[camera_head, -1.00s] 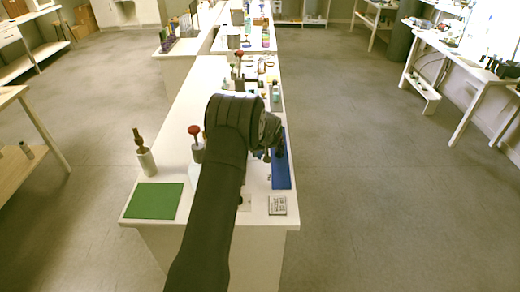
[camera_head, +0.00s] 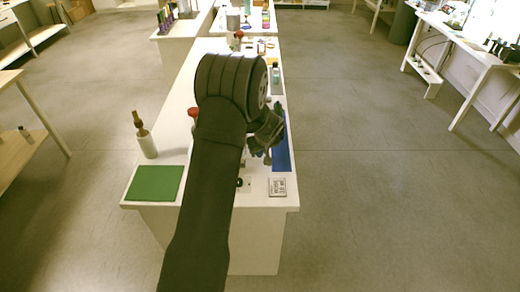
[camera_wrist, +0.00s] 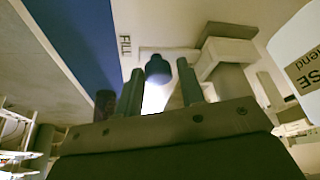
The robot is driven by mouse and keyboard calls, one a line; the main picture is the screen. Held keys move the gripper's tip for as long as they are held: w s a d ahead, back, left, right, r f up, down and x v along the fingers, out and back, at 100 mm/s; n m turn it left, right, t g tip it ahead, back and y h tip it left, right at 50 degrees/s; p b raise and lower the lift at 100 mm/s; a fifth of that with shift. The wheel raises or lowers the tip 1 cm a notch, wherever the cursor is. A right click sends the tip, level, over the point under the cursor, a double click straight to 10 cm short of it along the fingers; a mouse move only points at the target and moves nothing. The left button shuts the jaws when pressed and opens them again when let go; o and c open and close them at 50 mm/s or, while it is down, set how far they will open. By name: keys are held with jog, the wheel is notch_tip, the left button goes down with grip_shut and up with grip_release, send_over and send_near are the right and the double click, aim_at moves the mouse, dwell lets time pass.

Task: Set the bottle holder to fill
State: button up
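My gripper (camera_wrist: 160,85) has its two dark fingers apart. In the camera_head view my gripper (camera_head: 262,148) is over the front right of the white counter, left of the blue mat, and my arm hides much of the area. In the wrist view a dark blue rounded top (camera_wrist: 158,68) shows between and beyond the fingertips, with a bright white area below it. I cannot tell whether the fingers touch it. A FILL label (camera_wrist: 125,47) is on the white surface beside it. A pale block-like fixture (camera_wrist: 226,55) stands to the right; I cannot tell which part is the bottle holder.
A white bottle with a printed label (camera_wrist: 305,60) is close at the right. The blue mat (camera_wrist: 75,40) crosses the upper left.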

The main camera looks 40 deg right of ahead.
jog(key=shift+o, duration=1.1)
jog(key=shift+r, duration=0.2)
jog(key=v, duration=1.7)
jog(key=shift+s, duration=0.15)
jog(key=shift+a, duration=0.1)
jog(key=x, duration=1.7)
jog(key=shift+w+f, duration=0.15)
jog(key=shift+w, duration=0.1)
